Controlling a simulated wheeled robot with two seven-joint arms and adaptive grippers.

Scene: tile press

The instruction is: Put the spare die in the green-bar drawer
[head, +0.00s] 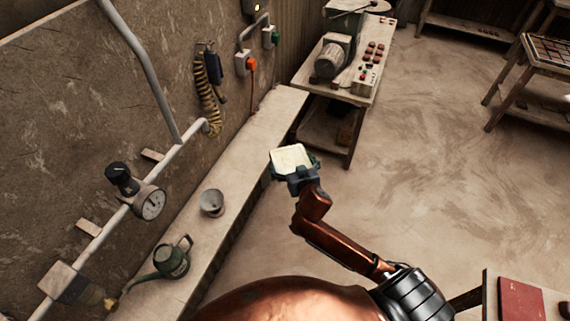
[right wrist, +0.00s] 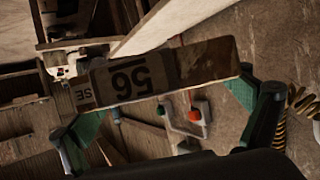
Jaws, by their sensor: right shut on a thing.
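My right gripper (head: 294,173) is shut on a block with a pale square face (head: 291,157), which I take to be the spare die. It is held up in the air, right of the wall ledge. In the right wrist view the die (right wrist: 205,66) is a dark brown slab with a pale label reading an upside-down "56". The green fingertips of the right gripper (right wrist: 160,108) are at its two ends. No drawer with a green bar shows in these frames. My left gripper is not in view.
A long ledge (head: 262,125) along the left wall bears a metal cup (head: 212,203) and a green watering can (head: 171,259). A motor bench (head: 358,88) stands at the back. A red book (head: 521,299) lies on a table at lower right. The floor (head: 420,170) between is clear.

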